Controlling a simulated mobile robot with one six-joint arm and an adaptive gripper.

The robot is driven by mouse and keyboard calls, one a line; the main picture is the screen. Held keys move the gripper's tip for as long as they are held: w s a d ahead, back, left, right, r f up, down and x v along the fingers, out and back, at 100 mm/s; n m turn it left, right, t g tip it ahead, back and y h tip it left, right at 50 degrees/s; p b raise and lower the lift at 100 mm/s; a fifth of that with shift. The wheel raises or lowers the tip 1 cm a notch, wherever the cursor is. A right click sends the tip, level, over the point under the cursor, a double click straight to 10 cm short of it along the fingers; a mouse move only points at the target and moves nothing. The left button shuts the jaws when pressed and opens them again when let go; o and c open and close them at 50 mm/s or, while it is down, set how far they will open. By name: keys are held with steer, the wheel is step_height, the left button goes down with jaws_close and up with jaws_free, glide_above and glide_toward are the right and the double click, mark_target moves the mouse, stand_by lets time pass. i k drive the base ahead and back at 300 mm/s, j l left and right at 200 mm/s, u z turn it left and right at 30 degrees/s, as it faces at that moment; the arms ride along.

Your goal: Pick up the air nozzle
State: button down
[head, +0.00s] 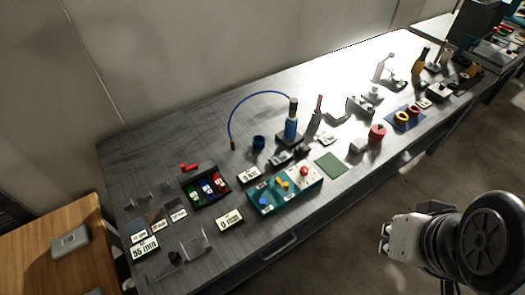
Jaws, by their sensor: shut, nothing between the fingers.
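What looks like the air nozzle is a blue and black upright piece (291,122) standing on the grey workbench (330,92). I cannot tell for certain which part is the nozzle. My gripper (385,238) is at the lower right, off the bench's front edge and well away from the hose. It is shut and empty, and its fingers point left.
Bottles stand at the far right. A wooden table (85,270) is at the lower left. Open floor lies before the bench.

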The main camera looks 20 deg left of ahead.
mark_target(293, 109)
steer(key=i+l, duration=0.25)
steer(key=i+l+u, duration=0.6)
steer(key=l, duration=0.3)
steer(key=i+l+u, duration=0.2)
steer(key=l, duration=0.15)
steer(key=i+j+u, duration=0.15)
steer(key=u, duration=0.25)
steer(key=i+u, duration=0.3)
steer(key=u, duration=0.15)
